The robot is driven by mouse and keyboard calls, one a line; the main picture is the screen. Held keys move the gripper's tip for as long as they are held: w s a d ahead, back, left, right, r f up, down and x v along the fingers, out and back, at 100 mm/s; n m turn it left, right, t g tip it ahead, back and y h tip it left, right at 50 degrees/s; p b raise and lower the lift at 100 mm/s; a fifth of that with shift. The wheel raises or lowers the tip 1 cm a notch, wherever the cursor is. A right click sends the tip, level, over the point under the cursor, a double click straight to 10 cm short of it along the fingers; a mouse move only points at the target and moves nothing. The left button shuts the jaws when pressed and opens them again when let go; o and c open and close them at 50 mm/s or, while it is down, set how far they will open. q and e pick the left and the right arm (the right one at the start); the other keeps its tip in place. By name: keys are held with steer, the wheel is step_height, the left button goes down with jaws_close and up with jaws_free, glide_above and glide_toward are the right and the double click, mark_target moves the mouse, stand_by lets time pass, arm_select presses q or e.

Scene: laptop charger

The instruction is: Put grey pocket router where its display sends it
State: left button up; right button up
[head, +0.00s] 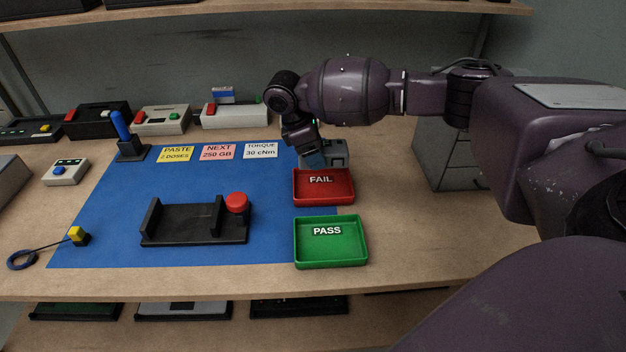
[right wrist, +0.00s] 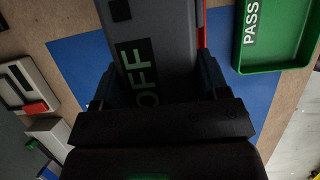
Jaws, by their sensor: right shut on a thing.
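My right gripper (head: 313,160) is at the back edge of the red FAIL tray (head: 323,203) in the head view. In the right wrist view it is shut on the grey pocket router (right wrist: 172,40), which fills the space between the fingers. Green letters reading OFF (right wrist: 140,75) show on a dark patch of its face. A thin red edge of the FAIL tray (right wrist: 201,28) shows beside the router. The green PASS tray (head: 330,262) stands in front of the FAIL tray and looks empty; it also shows in the wrist view (right wrist: 275,62). My left gripper is out of view.
A black fixture (head: 180,225) with a red button (head: 237,203) sits on the blue mat (head: 110,215). Note cards (head: 219,151) stand behind. A grey drawer unit (head: 445,155) is at right.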

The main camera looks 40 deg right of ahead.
mark_target(320, 188)
step_height(320, 188, down, 3)
steer(key=shift+f, duration=0.1)
step_height(320, 188, down, 6)
steer(key=shift+r+b, duration=0.15)
steer(key=shift+b, duration=0.8)
steer(key=shift+r, duration=0.1)
